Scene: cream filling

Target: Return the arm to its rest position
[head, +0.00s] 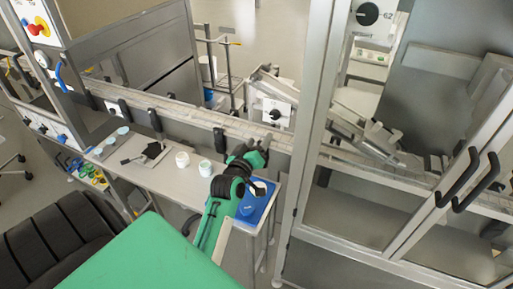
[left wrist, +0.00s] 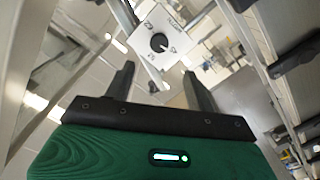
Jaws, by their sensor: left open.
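My left arm (head: 215,215) is green and black and reaches up from the bottom middle of the head view. My left gripper (head: 262,146) is at its far end, in front of the conveyor's side. In the left wrist view the two dark fingers of my left gripper (left wrist: 160,78) stand apart with nothing between them. My right gripper is in neither view.
A narrow table (head: 140,178) carries two white jars (head: 182,159) (head: 205,168) left of my arm. A blue tray (head: 266,203) lies close to its right. The conveyor (head: 235,125) runs behind. A metal-framed cabinet (head: 305,140) stands at right.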

